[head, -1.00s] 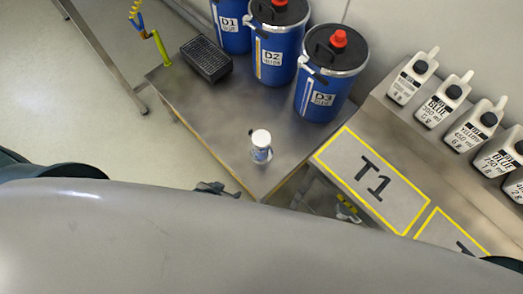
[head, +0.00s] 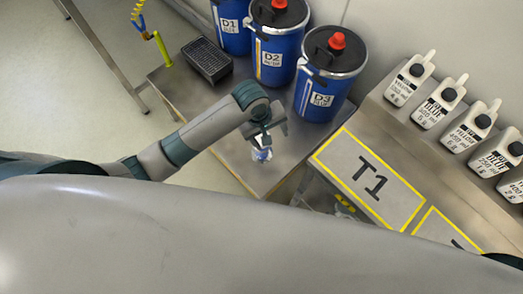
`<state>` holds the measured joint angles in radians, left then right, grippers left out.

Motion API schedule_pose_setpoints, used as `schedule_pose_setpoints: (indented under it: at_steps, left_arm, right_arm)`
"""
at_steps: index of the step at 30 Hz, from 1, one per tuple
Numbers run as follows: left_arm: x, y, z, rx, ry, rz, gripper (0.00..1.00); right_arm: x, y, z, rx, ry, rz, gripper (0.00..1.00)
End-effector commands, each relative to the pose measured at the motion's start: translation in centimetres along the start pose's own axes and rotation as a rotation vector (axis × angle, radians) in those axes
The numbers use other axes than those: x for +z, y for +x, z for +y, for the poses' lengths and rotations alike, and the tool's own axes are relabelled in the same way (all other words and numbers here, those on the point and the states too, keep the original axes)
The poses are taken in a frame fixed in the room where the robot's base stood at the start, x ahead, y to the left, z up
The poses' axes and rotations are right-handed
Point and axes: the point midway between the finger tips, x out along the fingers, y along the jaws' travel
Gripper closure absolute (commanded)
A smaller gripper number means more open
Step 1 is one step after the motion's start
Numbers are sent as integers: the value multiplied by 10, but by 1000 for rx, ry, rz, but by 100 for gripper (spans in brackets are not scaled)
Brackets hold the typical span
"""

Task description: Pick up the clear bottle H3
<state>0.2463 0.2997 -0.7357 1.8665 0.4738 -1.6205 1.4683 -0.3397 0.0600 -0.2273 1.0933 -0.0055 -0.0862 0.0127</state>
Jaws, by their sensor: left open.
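The clear bottle (head: 262,155) stands near the front corner of the metal table. Its white cap, and most of its upper part, is hidden behind my left gripper; only its lower part with a blue-white label shows. I cannot read the label. My left gripper (head: 263,137) is open, directly over the bottle, with its fingers at the bottle's top. I cannot tell whether the fingers touch it. My right gripper is not in view.
Blue drums D1 (head: 231,24), D2 (head: 275,42) and D3 (head: 327,75) stand behind the bottle. A black tray (head: 207,61) lies at the table's back left. A bench (head: 400,135) with marked area T1 (head: 369,180) and several white jugs (head: 440,102) is at right.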

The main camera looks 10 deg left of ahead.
Motion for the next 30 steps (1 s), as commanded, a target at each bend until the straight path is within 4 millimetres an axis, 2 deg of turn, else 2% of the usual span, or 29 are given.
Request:
schedule_pose_setpoints:
  at_steps: [1,6,12,24,30]
  left_arm:
    - [-9,-11,4,-31,-44,11,35]
    - [-25,-34,3,-139,-215,45,35]
    - [-36,-48,-1,-203,-321,83,35]
    - [-37,-49,-2,-210,-337,87,35]
    - [-37,-37,-5,-212,-337,87,35]
  right_arm:
    - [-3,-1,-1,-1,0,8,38]
    - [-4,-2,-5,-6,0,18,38]
    - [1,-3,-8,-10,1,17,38]
    - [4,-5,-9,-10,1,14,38]
    - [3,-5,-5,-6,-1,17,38]
